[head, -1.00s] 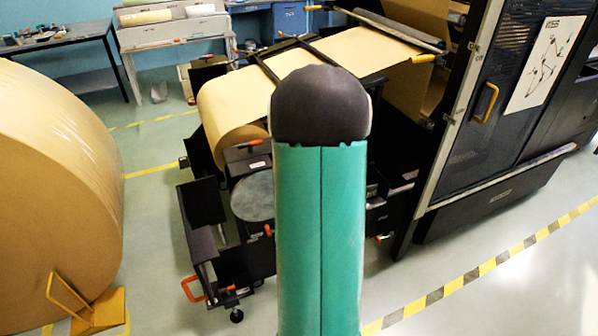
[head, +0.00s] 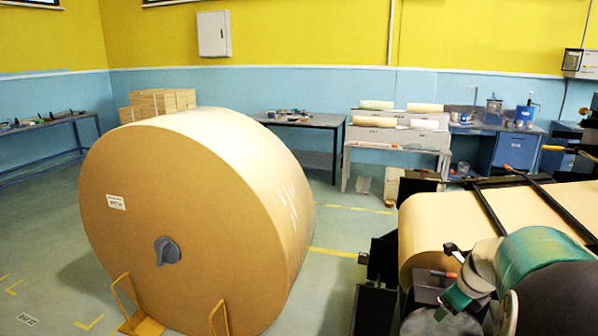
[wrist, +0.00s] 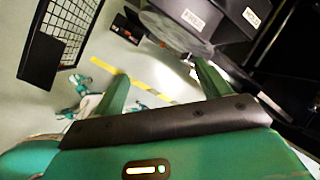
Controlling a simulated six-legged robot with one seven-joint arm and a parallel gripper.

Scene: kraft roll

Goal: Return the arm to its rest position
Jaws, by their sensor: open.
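My arm (head: 530,258), green and dark, shows folded at the lower right of the head view, in front of the paper machine. Beyond the fingers are the floor and black machine parts.
A huge kraft roll (head: 180,225) stands left of centre on yellow chocks. The machine with a kraft web (head: 470,215) is at the right. Tables and a blue cabinet (head: 510,148) line the back wall. Open floor (head: 45,240) lies at the far left.

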